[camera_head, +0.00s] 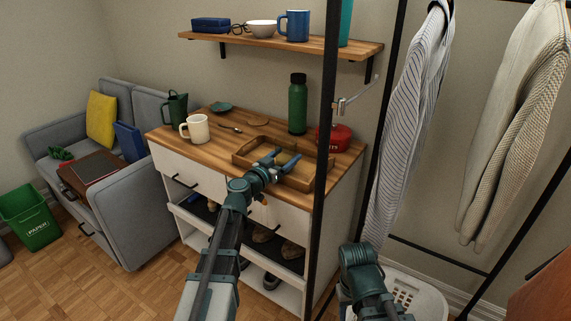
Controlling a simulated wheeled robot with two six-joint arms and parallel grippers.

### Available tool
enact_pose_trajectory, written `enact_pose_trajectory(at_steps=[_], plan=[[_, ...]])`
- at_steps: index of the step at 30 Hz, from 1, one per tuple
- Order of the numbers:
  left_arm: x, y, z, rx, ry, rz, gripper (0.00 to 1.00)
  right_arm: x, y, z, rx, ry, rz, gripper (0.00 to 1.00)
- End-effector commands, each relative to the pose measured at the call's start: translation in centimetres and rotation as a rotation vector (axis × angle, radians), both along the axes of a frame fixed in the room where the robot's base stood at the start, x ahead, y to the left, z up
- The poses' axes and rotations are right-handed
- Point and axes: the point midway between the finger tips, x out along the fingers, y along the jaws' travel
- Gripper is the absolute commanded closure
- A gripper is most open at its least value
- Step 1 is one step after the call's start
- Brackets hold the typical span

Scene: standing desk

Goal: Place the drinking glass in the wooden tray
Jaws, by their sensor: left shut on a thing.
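The wooden tray (243,162) lies on the wooden top of the white cabinet, towards its right half. My left gripper (281,160) reaches in over the front of the tray. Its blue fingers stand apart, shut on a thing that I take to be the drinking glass. The glass itself is too clear and small to make out between the fingers, so I cannot tell whether it touches the tray floor. My right arm shows at the bottom right, but its gripper is out of view.
A cream mug (196,129), a dark green pitcher (175,108) and a spoon are left of the tray. A green bottle (298,104) and a red container (335,138) stand behind it. A black rack post (326,130) rises close to the right of my left gripper.

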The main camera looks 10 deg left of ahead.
Motion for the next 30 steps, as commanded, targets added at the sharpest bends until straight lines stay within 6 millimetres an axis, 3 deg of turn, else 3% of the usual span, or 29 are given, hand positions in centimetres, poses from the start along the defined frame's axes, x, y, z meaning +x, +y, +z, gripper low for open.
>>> enact_pose_trajectory(at_steps=[12,13,16,26,30], plan=[[0.0,0.0,-0.7,0.0,0.0,0.0,0.98,0.0,0.0,-0.7,-0.001,0.0,0.0,0.5],[0.0,0.0,-0.6,0.0,0.0,0.0,0.17,0.0,0.0,-0.6,-0.001,0.0,0.0,0.5],[0.0,0.0,-0.5,0.0,0.0,0.0,0.0,0.0,0.0,-0.5,-0.001,0.0,0.0,0.5],[-0.1,0.0,0.1,0.0,0.0,0.0,0.0,0.0,0.0,0.1,-0.001,0.0,0.0,0.5],[-2.6,0.8,-0.2,0.0,0.0,0.001,0.0,0.0,0.0,-0.2,-0.001,0.0,0.0,0.5]])
